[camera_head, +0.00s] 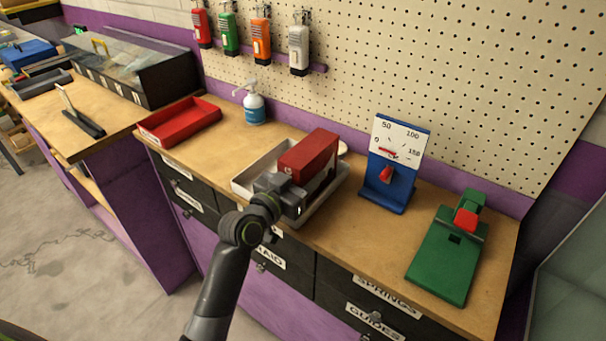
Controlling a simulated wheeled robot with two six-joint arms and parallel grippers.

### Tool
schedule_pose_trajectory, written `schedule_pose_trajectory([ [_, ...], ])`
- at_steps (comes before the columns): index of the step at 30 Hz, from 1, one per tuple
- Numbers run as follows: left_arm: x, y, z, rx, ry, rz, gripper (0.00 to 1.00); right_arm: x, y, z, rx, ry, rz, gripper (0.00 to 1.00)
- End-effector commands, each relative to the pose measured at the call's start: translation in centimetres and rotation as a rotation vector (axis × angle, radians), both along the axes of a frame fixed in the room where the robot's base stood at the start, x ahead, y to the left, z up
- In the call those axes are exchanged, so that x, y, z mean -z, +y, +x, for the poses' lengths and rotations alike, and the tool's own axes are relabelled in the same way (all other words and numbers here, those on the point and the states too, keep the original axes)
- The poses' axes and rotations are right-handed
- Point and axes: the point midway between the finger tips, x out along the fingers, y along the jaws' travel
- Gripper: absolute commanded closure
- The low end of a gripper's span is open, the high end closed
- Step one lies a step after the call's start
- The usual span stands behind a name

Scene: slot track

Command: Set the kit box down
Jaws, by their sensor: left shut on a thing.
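The kit box (311,152) is a red block-shaped box near the middle of the wooden bench (330,236). My left gripper (295,190) comes in from below and is shut on the near side of the box. The box is over a pale shallow tray (249,171), whose left and right rims show around it. The gripper hides the front of the tray and the lower part of the box, so I cannot tell whether the box touches the tray floor. My right gripper is not in view.
A red open tray (180,121) and a pump bottle (253,104) stand to the left. A blue dial gauge (393,165) and a green fixture (445,258) stand to the right. Several coloured devices hang on the pegboard (430,70). Bare bench lies between tray and gauge.

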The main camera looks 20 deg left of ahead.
Motion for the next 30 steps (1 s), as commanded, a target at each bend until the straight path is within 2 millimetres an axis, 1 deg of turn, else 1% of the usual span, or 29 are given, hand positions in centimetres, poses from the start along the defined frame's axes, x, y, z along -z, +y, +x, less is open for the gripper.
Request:
schedule_pose_trajectory([
  [4, -0.2, 0.0, 0.0, 0.000, -0.004, -0.001, 0.80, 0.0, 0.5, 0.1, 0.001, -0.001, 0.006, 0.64],
  [8, 0.2, 0.0, 0.0, 0.000, -0.004, -0.001, 0.80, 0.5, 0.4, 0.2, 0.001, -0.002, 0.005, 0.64],
  [9, 0.3, 0.0, 0.0, 0.000, -0.001, 0.000, 0.45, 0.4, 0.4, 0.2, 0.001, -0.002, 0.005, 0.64],
  [13, 0.2, 0.0, 0.0, 0.000, -0.001, 0.000, 0.28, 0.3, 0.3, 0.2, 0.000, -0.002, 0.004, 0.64],
  [14, 0.2, 0.0, 0.0, 0.000, -0.001, 0.000, 0.26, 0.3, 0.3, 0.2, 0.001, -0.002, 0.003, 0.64],
  [21, 0.2, 0.0, 0.0, 0.000, -0.001, 0.000, 0.26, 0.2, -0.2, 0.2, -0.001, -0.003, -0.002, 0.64],
  [25, -0.3, 0.0, 0.0, 0.000, -0.001, 0.000, 0.26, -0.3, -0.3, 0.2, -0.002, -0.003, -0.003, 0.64],
  [28, 0.1, 0.5, -1.1, -0.001, 0.000, 0.000, 0.26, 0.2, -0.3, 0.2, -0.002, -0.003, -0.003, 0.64],
  [30, 0.1, 0.9, -2.2, -0.001, -0.001, 0.001, 0.26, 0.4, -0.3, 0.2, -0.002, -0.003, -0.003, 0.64],
])
